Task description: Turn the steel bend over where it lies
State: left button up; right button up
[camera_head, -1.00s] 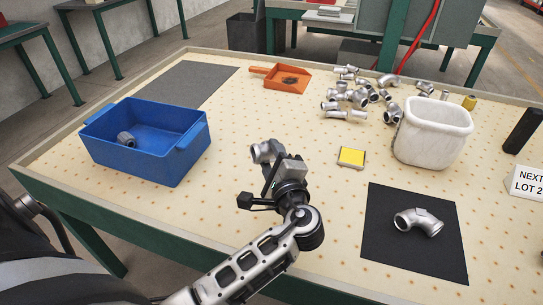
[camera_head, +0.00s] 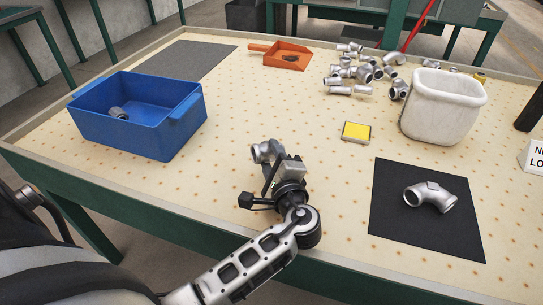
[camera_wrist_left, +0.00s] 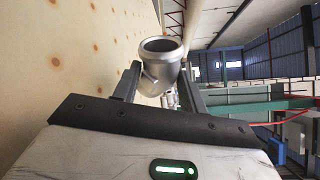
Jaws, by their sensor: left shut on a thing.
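My left gripper (camera_head: 273,172) is shut on a grey steel bend (camera_head: 266,151) over the front middle of the table. In the left wrist view this bend (camera_wrist_left: 160,72) sits between the two fingers, with one round open end showing. The fingers hide part of it, and I cannot tell whether it touches the table. A second steel bend (camera_head: 430,197) lies on the black mat (camera_head: 400,235) at the right, apart from my gripper. My right gripper is not in view.
A blue crate (camera_head: 150,133) with one fitting inside stands at the left. A white bin (camera_head: 440,108), a yellow block (camera_head: 356,132) and several loose fittings (camera_head: 365,72) are on the right and back. An orange dustpan (camera_head: 285,58) lies at the back. The middle left is clear.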

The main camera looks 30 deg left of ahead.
pick_arm(q)
jog(key=shift+f, duration=0.1)
dwell(0.6)
jog(key=shift+f, duration=0.25)
jog(key=shift+f+b, duration=0.4)
jog(key=shift+b, duration=0.2)
jog(key=o, duration=1.4)
jog(key=shift+o, duration=0.2)
